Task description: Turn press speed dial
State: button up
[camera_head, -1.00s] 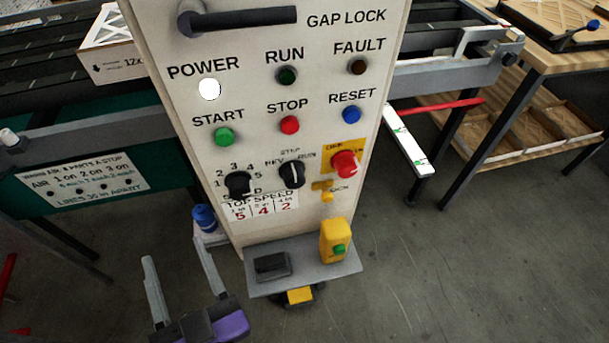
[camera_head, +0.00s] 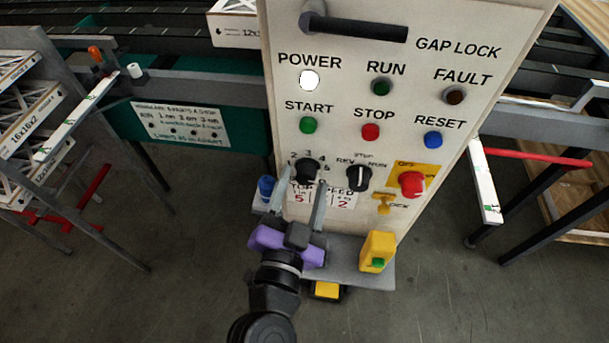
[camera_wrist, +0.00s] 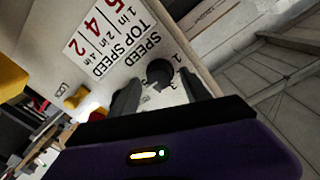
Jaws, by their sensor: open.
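The black speed dial (camera_head: 307,171) is on the lower left of the white control panel (camera_head: 335,120), with numbers around it. A TOP SPEED label (camera_head: 344,201) sits below it. My gripper (camera_head: 300,187) is open, purple-bodied, with its grey fingers pointing up at the panel just below and around the dial's lower side. In the wrist view the dial (camera_wrist: 160,72) shows between and beyond the two dark fingertips (camera_wrist: 160,90). I see no clear contact, and the dial's pointer cannot be read.
A black REV/RUN selector (camera_head: 359,178) and a red knob (camera_head: 411,184) sit right of the dial. A shelf below the panel carries a yellow box with a green button (camera_head: 378,251). A blue knob (camera_head: 266,187) stands left of the panel.

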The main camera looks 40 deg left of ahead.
jog(key=shift+w+a, duration=0.35)
jog(key=shift+w, duration=0.25)
grip_shut()
